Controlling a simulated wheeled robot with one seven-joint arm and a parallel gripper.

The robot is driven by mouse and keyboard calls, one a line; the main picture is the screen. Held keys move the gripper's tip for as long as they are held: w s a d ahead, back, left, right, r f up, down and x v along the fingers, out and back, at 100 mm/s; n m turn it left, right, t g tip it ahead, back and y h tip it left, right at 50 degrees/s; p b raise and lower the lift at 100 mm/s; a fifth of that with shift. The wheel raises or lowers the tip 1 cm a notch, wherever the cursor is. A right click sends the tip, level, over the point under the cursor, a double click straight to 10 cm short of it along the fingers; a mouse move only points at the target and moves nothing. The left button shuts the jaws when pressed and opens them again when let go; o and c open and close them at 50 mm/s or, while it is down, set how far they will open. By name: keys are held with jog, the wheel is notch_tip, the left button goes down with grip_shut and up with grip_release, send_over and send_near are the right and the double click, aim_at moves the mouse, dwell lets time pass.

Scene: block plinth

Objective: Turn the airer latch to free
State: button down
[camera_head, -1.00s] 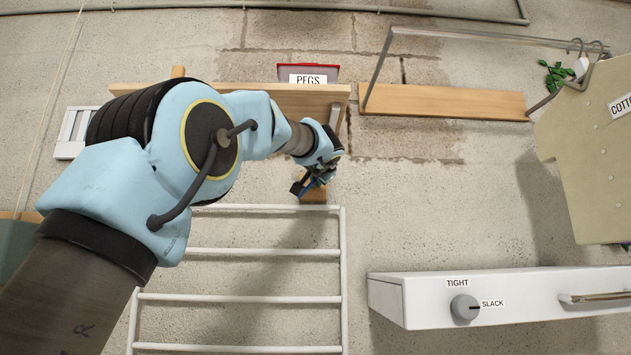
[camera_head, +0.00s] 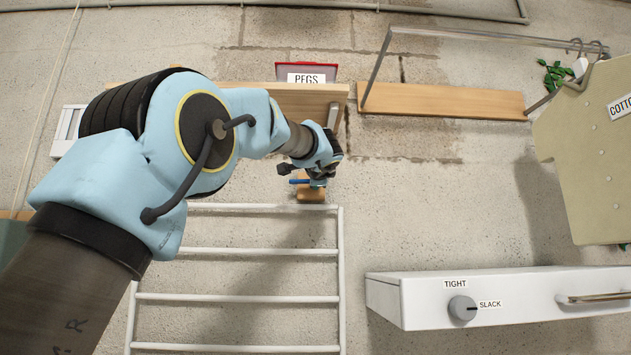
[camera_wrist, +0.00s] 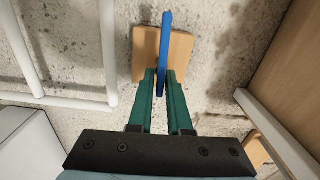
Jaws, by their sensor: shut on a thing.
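The airer latch is a blue bar on a small wooden block. In the head view the latch (camera_head: 299,181) lies nearly level, and the block (camera_head: 310,195) is fixed to the wall above the airer. In the wrist view the latch (camera_wrist: 165,40) stands upright in the picture in front of the block (camera_wrist: 182,58). My gripper (camera_head: 315,178) is at the latch. In the wrist view my gripper's green fingers (camera_wrist: 161,80) are shut on the latch's near end, one finger on each side. The white airer (camera_head: 240,251) hangs below, rails level.
A wooden shelf (camera_head: 290,90) with a red PEGS box (camera_head: 307,71) is just above my gripper. Another shelf (camera_head: 440,101) with a metal rail is to the right. A white unit (camera_head: 400,290) with a TIGHT/SLACK knob (camera_head: 463,308) stands at lower right.

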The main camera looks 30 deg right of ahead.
jog(key=shift+m, duration=0.3)
jog(key=c, duration=1)
grip_release()
jog(key=shift+o, duration=0.2)
jog(key=b+v, duration=0.4)
jog(key=v, duration=0.7)
jog(key=shift+b, duration=0.35)
jog(key=shift+w, duration=0.15)
